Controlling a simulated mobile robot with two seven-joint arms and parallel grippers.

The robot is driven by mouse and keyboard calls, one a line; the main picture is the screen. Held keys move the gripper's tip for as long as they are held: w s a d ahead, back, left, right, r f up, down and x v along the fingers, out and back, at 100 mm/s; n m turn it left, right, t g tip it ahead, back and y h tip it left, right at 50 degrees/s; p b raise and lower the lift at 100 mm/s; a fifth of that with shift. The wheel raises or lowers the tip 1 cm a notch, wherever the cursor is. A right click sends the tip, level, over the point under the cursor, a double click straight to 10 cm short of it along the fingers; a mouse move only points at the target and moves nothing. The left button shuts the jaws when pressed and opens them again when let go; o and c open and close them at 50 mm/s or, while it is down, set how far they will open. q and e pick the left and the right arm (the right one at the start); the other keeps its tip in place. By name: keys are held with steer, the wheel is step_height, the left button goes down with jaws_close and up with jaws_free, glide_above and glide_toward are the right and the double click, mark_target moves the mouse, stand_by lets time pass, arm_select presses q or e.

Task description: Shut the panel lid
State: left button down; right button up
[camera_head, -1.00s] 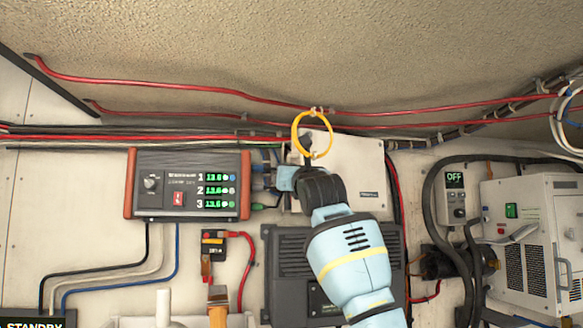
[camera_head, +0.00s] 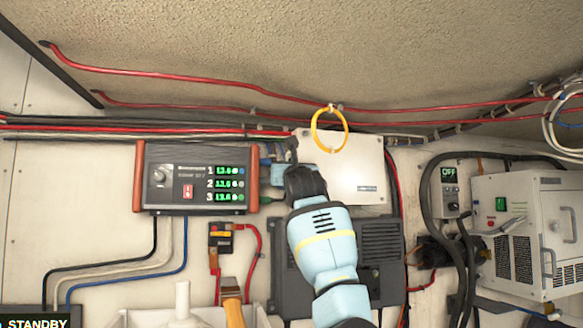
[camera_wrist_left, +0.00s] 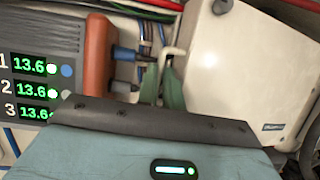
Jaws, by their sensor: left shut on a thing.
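The panel lid (camera_head: 358,172) is a cream-white rectangular cover on the wall in the head view, right of the charger. It fills the upper right of the wrist view (camera_wrist_left: 255,85), looking tilted there. My left gripper (camera_head: 283,163) is at the lid's left edge. In the wrist view its narrow greenish fingers (camera_wrist_left: 163,85) are shut on a small pale tab (camera_wrist_left: 172,54) beside that edge. The gripper hides part of the lid's lower left. I cannot tell how far the lid stands open. My right gripper is not in view.
A charger (camera_head: 196,178) with green readouts is close on the left. A yellow ring (camera_head: 329,130) hangs over the lid's top edge. Red cables (camera_head: 200,80) run above. A dark ribbed unit (camera_head: 385,250) is below. A white machine (camera_head: 525,235) stands at right.

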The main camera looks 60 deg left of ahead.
arm_select(q)
steer(key=shift+s+a+r+g, duration=0.1)
steer(key=shift+s+a+g, duration=0.3)
steer(key=shift+s, duration=0.2)
steer(key=c, duration=1.9)
jaws_free()
steer(key=shift+c, duration=0.2)
steer(key=o, duration=0.4)
steer(key=shift+s+a, duration=0.15)
steer(key=shift+s, duration=0.2)
steer(key=shift+w, duration=0.1)
steer(key=shift+w, duration=0.1)
steer(key=shift+d, duration=0.25)
steer(key=v, duration=0.7)
steer(key=shift+d+f, duration=0.25)
steer(key=shift+f, duration=0.1)
